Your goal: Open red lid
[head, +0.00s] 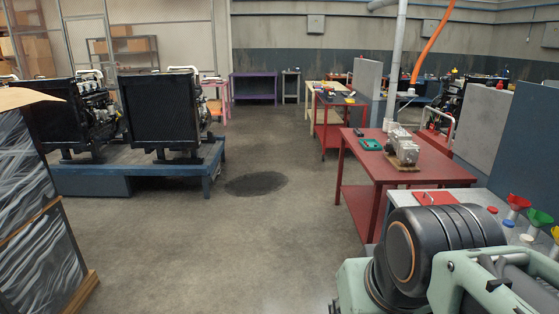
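A flat red panel (437,198) with a small dark mark on it lies on the grey bench at the lower right, just behind my arm. It looks like a lid lying flat and closed, but its edges are too small to tell for sure. A small red cap (492,210) tops a container farther right on the same bench. My folded green and black arm fills the lower right corner and hides much of the bench's near part. My gripper cannot be made out in this view.
Colored funnels (517,203) stand at the bench's right end. A red table (380,168) with a metal engine part (403,147) stands behind. Engines sit on a blue platform (207,170) at left. A wrapped crate (30,210) is near left. The middle floor is clear.

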